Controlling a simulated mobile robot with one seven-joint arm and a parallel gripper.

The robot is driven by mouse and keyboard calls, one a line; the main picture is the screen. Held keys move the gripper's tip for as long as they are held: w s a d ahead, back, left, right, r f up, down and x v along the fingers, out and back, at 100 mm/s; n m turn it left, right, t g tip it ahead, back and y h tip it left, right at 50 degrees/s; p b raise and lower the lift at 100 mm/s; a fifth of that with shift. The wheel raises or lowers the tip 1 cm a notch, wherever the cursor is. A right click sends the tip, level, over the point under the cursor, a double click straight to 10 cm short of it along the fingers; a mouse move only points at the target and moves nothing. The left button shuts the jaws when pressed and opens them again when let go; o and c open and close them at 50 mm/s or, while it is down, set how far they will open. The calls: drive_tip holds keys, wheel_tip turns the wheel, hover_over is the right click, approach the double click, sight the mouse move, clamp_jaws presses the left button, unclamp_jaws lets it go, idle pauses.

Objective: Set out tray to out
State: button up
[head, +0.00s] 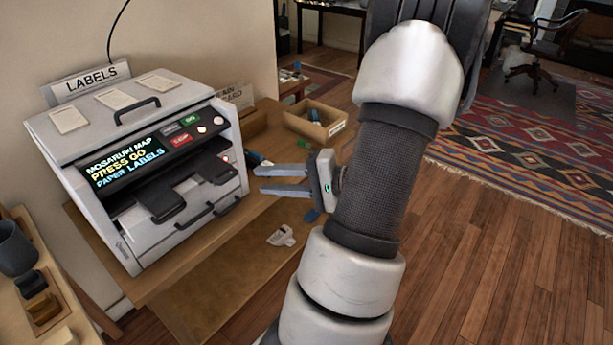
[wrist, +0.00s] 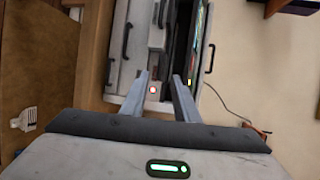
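A pale grey label machine (head: 135,165) stands on a wooden table at the left, under a sign reading LABELS. Its lit screen (head: 125,163) shows "PRESS GO" and "PAPER LABELS". Below the screen is a dark front slot with two dark flaps (head: 167,203) sticking out. Lower down is a light front panel with dark handles (head: 194,214). I cannot tell which part is the out tray. My gripper (head: 257,180) is open and empty, just right of the machine's front. In the wrist view the open fingers (wrist: 161,75) point at the machine (wrist: 128,45), apart from it.
A cardboard box (head: 315,122) and small blue and green items lie on the table behind my gripper. A side shelf with a dark mug (head: 14,250) is at the left.

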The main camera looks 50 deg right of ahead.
drive_tip(key=v, duration=0.9)
drive_tip(key=shift+p, duration=0.45)
